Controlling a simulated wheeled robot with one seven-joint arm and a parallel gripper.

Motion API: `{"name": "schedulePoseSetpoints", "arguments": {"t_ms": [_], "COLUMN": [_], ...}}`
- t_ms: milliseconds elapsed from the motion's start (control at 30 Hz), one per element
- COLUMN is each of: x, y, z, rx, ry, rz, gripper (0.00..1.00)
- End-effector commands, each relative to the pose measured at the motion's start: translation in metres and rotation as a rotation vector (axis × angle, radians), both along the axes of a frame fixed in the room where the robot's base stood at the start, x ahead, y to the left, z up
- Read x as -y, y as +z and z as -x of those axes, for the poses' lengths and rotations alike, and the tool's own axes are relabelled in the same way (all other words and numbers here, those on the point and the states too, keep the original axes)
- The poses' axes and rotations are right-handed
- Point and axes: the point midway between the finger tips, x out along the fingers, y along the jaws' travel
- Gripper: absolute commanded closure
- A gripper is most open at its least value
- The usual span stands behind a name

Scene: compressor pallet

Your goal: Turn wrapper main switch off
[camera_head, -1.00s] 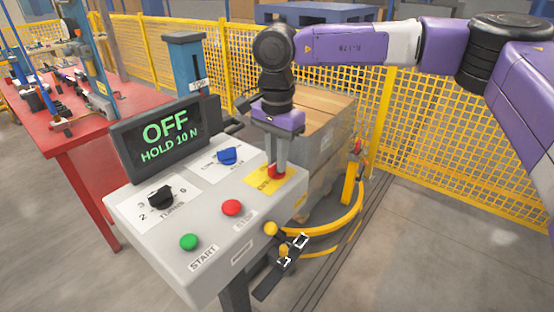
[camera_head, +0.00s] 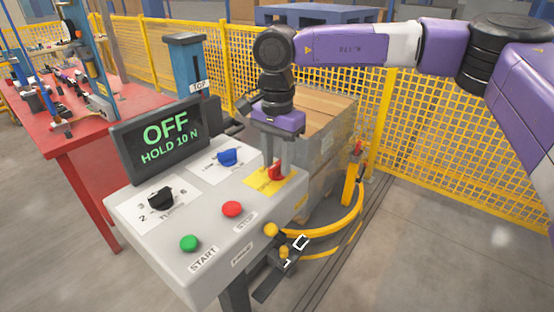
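The main switch is a red rotary handle (camera_head: 276,173) on a yellow plate (camera_head: 262,180) at the right rear of the grey control panel (camera_head: 215,255). My gripper (camera_head: 282,164) points straight down over it, with the fingertips at the red handle. Part of the handle shows in front of the fingers; the rest is hidden. Whether the fingers pinch the handle or only stand beside it cannot be told. The panel's display (camera_head: 165,135) reads "OFF" and "HOLD 10 N" in green.
The panel also carries a blue knob (camera_head: 228,157), a black turns knob (camera_head: 160,197), a red stop button (camera_head: 232,208) and a green start button (camera_head: 189,242). A wrapped pallet load (camera_head: 325,150) and yellow fence (camera_head: 450,130) stand behind. A red bench (camera_head: 90,128) is at left.

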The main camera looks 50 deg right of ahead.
Motion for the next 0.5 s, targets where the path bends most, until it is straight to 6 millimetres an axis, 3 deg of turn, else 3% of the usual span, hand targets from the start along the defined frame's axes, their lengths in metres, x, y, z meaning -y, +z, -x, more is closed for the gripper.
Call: {"name": "schedulePoseSetpoints", "arguments": {"t_ms": [167,500], "x": [0.001,0.001], "y": [0.009,0.062], "z": [0.000,0.000], "rx": [0.000,0.001], "ry": [-0.001,-0.001], "rz": [0.002,0.002], "gripper": [0.65,0.65]}}
